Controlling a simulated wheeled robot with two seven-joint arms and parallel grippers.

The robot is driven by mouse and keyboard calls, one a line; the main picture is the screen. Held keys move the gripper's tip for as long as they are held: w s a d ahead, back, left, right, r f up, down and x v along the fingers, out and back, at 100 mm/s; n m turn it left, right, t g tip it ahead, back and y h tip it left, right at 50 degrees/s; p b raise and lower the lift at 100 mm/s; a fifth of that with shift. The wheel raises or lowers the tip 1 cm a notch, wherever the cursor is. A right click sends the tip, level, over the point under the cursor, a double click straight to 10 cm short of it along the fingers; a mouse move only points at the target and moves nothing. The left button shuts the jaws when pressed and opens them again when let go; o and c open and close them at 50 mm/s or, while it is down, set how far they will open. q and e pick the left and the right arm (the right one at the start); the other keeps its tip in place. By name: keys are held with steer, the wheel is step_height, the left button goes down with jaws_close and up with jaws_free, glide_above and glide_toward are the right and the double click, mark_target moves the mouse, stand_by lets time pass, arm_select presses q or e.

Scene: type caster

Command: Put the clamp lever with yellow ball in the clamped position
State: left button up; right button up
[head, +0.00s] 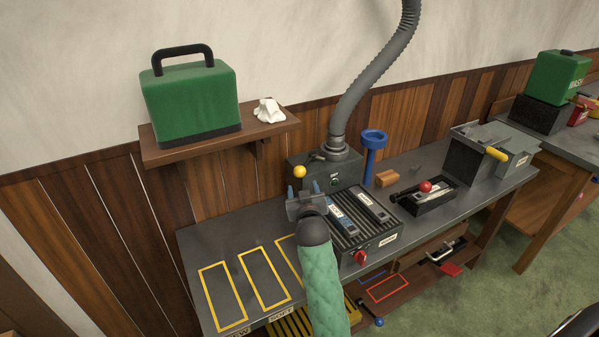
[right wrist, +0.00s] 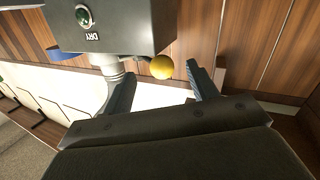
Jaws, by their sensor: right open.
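The yellow ball (head: 299,171) of the clamp lever shows at the left side of a dark grey box (head: 335,177) with a hose on top. Its lever rod is hard to see. My right gripper (head: 303,190) is open and empty, just in front of and below the ball in the head view. In the right wrist view the ball (right wrist: 161,67) appears between the two open fingertips, seemingly beyond them; I cannot tell whether anything touches. The box (right wrist: 115,25) there carries a "DRY" label and a green button. My left gripper is not in view.
A grey hose (head: 370,70) rises from the box. A blue post (head: 371,157) stands right of it. A slotted unit (head: 378,235) with a red knob sits beside my right forearm. A wall shelf (head: 215,140) holds a green case (head: 190,103). Yellow-outlined areas on the bench are empty.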

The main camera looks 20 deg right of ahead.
mark_target(301, 175)
steer(key=shift+w+r+t, duration=0.1)
steer(key=shift+r+t, duration=0.3)
steer(key=shift+r, duration=0.3)
steer(key=shift+w+r, duration=0.1)
steer(key=shift+w, duration=0.1)
steer(key=p+x, duration=0.2)
steer(key=x, duration=0.4)
steer(key=shift+p, duration=0.3)
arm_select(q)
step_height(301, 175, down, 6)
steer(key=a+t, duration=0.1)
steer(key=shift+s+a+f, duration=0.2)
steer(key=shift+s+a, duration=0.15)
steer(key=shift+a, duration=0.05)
arm_select(e)
steer(key=shift+w+d, duration=0.2)
steer(key=shift+w, duration=0.35)
steer(key=shift+c, duration=0.5)
steer(key=c, duration=1.1)
